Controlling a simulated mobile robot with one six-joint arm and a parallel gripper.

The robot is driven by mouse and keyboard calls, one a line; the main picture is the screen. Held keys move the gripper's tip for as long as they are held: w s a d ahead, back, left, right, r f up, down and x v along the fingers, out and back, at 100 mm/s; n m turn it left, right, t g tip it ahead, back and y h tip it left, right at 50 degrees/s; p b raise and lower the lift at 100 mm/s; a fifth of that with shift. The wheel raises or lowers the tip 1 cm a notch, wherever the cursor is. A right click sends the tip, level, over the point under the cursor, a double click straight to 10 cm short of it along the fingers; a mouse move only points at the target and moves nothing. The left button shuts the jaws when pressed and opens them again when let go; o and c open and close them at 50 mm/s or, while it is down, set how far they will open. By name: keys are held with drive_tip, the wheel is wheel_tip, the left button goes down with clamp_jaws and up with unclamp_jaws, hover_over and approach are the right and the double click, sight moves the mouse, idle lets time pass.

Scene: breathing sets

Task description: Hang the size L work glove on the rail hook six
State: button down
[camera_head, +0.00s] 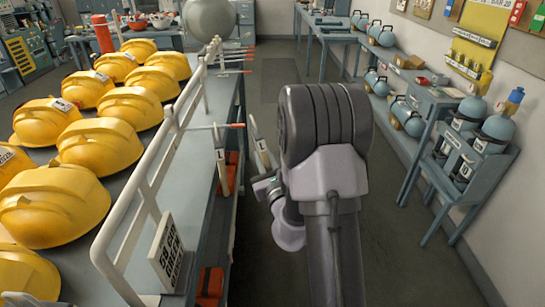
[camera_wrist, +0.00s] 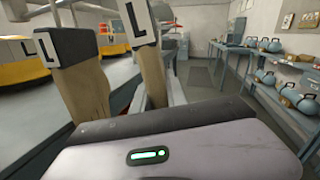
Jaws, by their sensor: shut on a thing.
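My gripper (camera_head: 266,186) is shut on a beige work glove (camera_head: 260,146) with a dark cuff, held upright beside the rail. A glove with a white L tag (camera_wrist: 142,24) rises past my gripper body in the wrist view and appears to be the held one. The white rail (camera_head: 183,118) runs along the bench edge. A hook with a red tip (camera_head: 237,126) sticks out to the right from it. Another beige glove (camera_head: 221,165) is at that hook, left of the held one; a second L-tagged glove (camera_wrist: 88,85) shows in the wrist view. Hook numbers are not readable.
Yellow helmets (camera_head: 97,143) cover the bench (camera_head: 198,165) left of the rail. More hooks (camera_head: 240,71) stick out farther back. A lettered sign (camera_head: 168,252) stands at the near rail end. Blue cylinders (camera_head: 495,130) sit on a rack at right. The aisle floor is clear.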

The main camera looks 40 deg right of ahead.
drive_tip(key=w+a+f, duration=0.1)
drive_tip(key=w+a, duration=0.3)
drive_tip(key=a, duration=0.2)
drive_tip(key=shift+f, duration=0.2)
idle(0.4)
idle(0.4)
